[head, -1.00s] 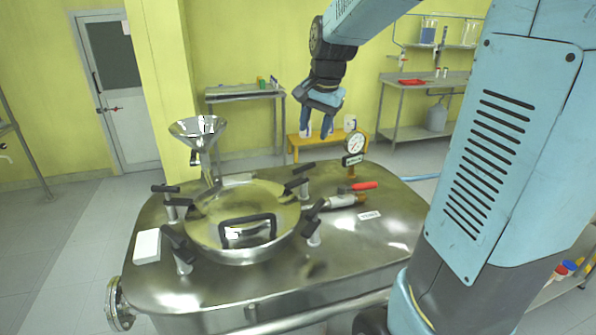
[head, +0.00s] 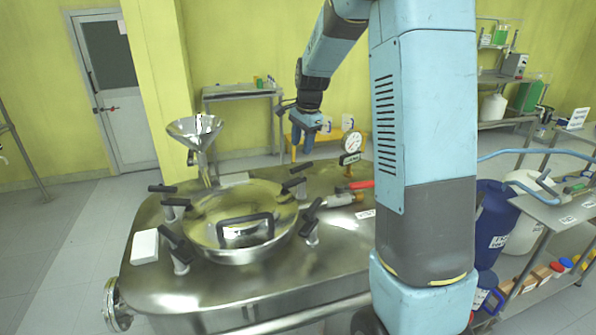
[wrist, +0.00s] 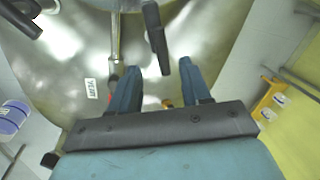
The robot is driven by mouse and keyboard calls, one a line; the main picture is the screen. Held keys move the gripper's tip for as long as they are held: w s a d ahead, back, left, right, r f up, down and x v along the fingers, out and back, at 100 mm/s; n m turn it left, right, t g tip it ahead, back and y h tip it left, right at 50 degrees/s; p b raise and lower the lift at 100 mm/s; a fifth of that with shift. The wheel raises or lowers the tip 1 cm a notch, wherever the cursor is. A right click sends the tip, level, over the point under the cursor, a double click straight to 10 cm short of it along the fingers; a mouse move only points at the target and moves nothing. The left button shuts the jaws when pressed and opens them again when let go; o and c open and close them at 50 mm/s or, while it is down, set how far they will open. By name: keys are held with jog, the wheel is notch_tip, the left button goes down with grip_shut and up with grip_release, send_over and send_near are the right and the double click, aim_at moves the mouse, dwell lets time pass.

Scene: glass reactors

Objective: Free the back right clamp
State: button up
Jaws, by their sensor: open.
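The back right clamp (head: 296,182) has a black handle and stands at the back right of the round steel lid (head: 222,198) on the reactor. Its handle points up and right. My gripper (head: 301,152) is open and empty, pointing down above and a little behind this clamp, apart from it. In the wrist view, a black clamp handle (wrist: 155,28) shows ahead of my open fingers (wrist: 158,72), its near end between the fingertips in the picture. Whether they are level with it cannot be told.
The front right clamp (head: 311,220), a red-handled valve (head: 350,192) and a pressure gauge (head: 352,145) stand close by to the right. A steel funnel (head: 196,130) rises at the left. A white block (head: 145,246) lies front left.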

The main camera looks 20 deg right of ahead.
aim_at(298, 167)
jog(key=f, duration=0.3)
jog(key=w+f, duration=0.1)
jog(key=f, duration=0.3)
jog(key=w+f, duration=0.1)
jog(key=f, duration=0.3)
jog(key=shift+a, duration=0.4)
grip_shut()
